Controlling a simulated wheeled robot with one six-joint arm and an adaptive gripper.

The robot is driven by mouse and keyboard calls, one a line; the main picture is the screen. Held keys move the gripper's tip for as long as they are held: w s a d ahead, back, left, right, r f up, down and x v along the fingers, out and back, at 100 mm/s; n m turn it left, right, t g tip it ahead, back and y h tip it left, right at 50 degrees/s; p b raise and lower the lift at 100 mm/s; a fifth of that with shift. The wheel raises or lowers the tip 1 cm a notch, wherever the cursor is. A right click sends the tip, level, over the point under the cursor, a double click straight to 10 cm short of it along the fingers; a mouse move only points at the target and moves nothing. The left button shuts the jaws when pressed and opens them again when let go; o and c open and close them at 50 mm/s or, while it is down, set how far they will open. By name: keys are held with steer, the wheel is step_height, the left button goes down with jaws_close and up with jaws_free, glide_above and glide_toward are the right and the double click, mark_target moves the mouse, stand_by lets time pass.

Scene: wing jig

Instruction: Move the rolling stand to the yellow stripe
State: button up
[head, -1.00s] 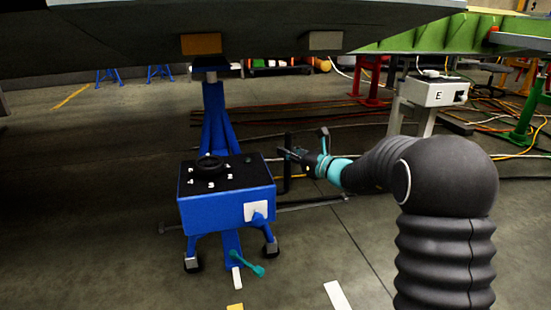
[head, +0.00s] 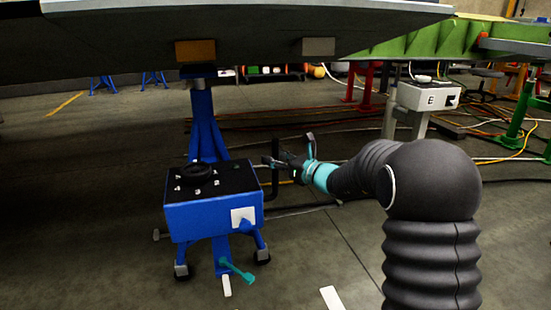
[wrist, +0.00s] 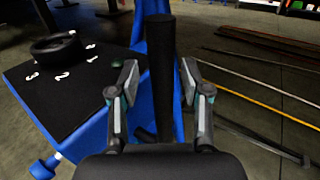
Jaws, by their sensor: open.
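The rolling stand (head: 205,220) is a blue box with a black top, blue legs on dark casters and a blue column rising behind it, left of centre in the head view. Its upright black handle bar (wrist: 160,60) stands at its right side. My gripper (wrist: 159,82) is open, with one finger on each side of the bar in the wrist view; I cannot tell whether either touches it. In the head view my gripper (head: 275,163) is at the bar, right of the box. A yellow stripe (head: 65,104) lies on the floor at the far left.
A large grey wing panel (head: 250,40) overhangs the stand. A grey box marked E (head: 428,97) stands on a post at the right. Rods and cables (head: 490,130) lie on the floor behind. A white floor mark (head: 333,298) is in front. Floor at left is open.

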steer(key=v, duration=1.2)
steer(key=s+a+f+n+g+h, duration=0.1)
steer(key=s+f+n+g, duration=0.35)
steer(key=f+n, duration=0.2)
steer(key=s+d+f+n+g+h+p, duration=0.1)
steer(key=s+f+n+g+h+p, duration=0.2)
steer(key=s+n, duration=0.75)
steer(key=s+d+r+n+h+p, duration=0.1)
steer(key=s+d+r+n+h, duration=0.3)
steer(key=s, duration=0.4)
steer(key=s+d+r+n+h+p, duration=0.1)
steer(key=s+d+n+h+p, duration=0.1)
steer(key=s+d+h, duration=0.45)
steer(key=s+r+n+t+p, duration=0.2)
steer(key=s+r+p, duration=0.1)
steer(key=s+r, duration=0.4)
step_height(320, 180, up, 3)
steer(key=shift+s+d+r+p, duration=0.1)
steer(key=shift+s+d+p, duration=0.15)
steer(key=shift+p, duration=0.05)
